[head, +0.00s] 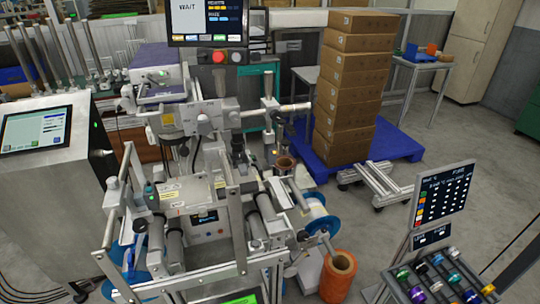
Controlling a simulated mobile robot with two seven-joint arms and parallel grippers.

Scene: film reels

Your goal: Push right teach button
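No button labelled as a teach button can be made out at this size. The labelling machine (205,190) fills the middle of the head view, with rollers, plates and metal bars. A small teal-green spot (148,188) shows on its left part. A small panel (205,218) with a dark display sits low on the machine's front. A red button (218,57) and darker ones beside it sit under the hanging screen (207,20), which reads WAIT. Neither of my grippers can be made out in the head view.
A tilted touchscreen (35,130) stands at the left. A dark board (444,197) stands above a rack of colored spools at right. Stacked cartons (346,90) rest on a blue pallet (398,146).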

